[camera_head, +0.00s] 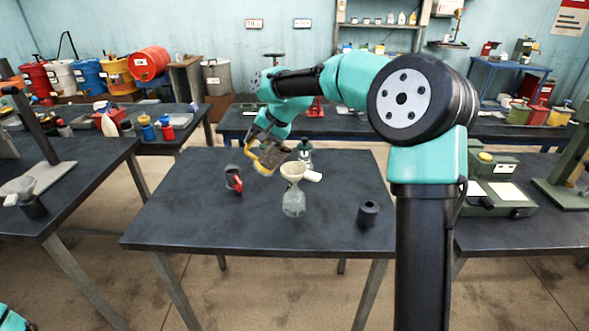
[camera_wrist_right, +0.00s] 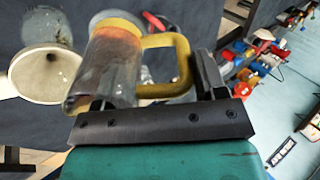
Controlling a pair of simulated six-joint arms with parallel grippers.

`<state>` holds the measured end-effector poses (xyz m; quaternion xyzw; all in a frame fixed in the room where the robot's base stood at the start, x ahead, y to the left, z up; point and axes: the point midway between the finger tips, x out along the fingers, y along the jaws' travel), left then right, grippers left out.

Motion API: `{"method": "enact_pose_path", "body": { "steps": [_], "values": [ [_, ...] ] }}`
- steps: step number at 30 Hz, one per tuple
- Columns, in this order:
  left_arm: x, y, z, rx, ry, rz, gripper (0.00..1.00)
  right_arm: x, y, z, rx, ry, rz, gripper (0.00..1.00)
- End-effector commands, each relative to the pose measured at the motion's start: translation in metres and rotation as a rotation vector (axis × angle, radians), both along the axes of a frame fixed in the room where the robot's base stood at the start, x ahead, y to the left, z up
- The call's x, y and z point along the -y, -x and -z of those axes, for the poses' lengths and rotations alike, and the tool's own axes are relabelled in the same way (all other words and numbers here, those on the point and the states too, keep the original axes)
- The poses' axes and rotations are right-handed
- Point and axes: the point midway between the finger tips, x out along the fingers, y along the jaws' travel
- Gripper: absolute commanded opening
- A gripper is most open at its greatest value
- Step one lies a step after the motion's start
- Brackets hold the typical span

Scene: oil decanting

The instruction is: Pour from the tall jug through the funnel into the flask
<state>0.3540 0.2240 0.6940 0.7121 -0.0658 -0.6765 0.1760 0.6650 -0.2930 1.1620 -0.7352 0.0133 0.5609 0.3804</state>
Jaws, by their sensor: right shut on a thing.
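The tall jug is a dark grey jug (camera_head: 278,154) with a yellow handle and band. My right gripper (camera_head: 262,141) is shut on it and holds it tilted above the table, just behind and left of the funnel. In the right wrist view the jug (camera_wrist_right: 112,75) and its yellow handle are close to the jaws. The cream funnel (camera_head: 292,169) sits in the neck of the clear flask (camera_head: 293,205), upright on the table. The funnel's wide mouth (camera_wrist_right: 45,76) shows beside the jug in the wrist view. I cannot tell whether liquid is flowing. My left gripper is out of view.
On the dark table (camera_head: 185,215) a small dark jug with a red handle (camera_head: 234,180) stands left of the flask. A dark cylinder (camera_head: 368,214) stands at the right. A grey-green pot (camera_head: 305,152) stands behind the funnel. The front left of the table is clear.

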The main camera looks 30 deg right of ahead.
Motion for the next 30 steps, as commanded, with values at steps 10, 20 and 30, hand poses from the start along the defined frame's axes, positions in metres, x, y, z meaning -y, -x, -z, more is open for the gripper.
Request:
{"method": "enact_pose_path", "body": {
  "steps": [10,20,30],
  "values": [
    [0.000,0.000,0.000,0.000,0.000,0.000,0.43,0.009,0.005,-0.002,0.010,-0.019,0.002,0.27],
    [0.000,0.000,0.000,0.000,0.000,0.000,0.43,0.013,0.007,-0.004,0.021,-0.037,0.000,0.27],
    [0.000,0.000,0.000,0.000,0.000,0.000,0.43,0.015,0.010,-0.007,0.033,-0.055,-0.001,0.27]
  ]
}}
